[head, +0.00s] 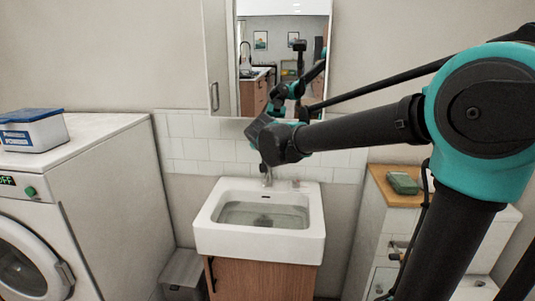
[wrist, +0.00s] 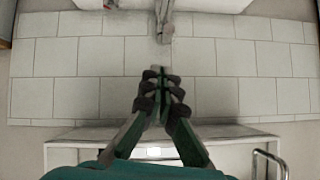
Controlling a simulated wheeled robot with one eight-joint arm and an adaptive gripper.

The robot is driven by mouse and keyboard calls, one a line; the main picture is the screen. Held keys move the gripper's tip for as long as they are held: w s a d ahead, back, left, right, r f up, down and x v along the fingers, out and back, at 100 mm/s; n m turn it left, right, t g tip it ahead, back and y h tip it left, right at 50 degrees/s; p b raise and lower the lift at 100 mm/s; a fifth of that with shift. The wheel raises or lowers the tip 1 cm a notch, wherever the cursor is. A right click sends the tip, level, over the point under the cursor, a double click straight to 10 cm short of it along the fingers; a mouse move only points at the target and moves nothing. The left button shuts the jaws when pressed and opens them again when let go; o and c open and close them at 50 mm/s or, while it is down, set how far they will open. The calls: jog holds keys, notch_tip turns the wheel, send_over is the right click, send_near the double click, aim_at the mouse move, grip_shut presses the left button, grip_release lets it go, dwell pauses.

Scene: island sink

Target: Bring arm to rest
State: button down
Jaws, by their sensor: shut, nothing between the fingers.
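My gripper (wrist: 159,74) shows in the wrist view with its dark fingers together and nothing between them. It is in front of the white wall tiles. In the head view my arm reaches in from the right, and its dark wrist end is above the sink (head: 318,232), in front of the tiles and the lower edge of the mirror cabinet (head: 219,70). The fingers cannot be made out there. The faucet (head: 267,174) stands at the back of the sink, below the wrist; it also shows at the top of the wrist view (wrist: 164,22).
A washing machine (head: 105,160) stands on the left with a blue-lidded box (head: 33,130) on top. A white cabinet with a wooden top (head: 380,178) stands on the right, bearing a green object (head: 403,183). A grey bin (head: 182,272) is on the floor left of the sink.

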jog(key=s+d+f+g+h, duration=0.1)
jog(key=s+d+f, duration=0.3)
jog(key=d, duration=0.3)
jog(key=s+d+f+g, duration=0.2)
jog(key=s+d+f, duration=0.2)
jog(key=d+f, duration=0.15)
jog(key=s+d+f+g+h, duration=0.1)
jog(key=s+d+f, duration=0.3)
jog(key=d, duration=0.4)
jog(key=s+d+f+n+g+y, duration=0.1)
jog(key=s+d+f, duration=0.2)
jog(key=s+f, duration=0.2)
jog(key=s+d+f+n+g, duration=0.1)
jog(key=s+d+f, duration=0.2)
jog(key=s+f, duration=0.3)
jog(key=s, duration=0.5)
jog(key=shift+s+d+f+g+y, duration=0.2)
jog(key=shift+f+g+y, duration=0.1)
jog(key=shift+y, duration=0.1)
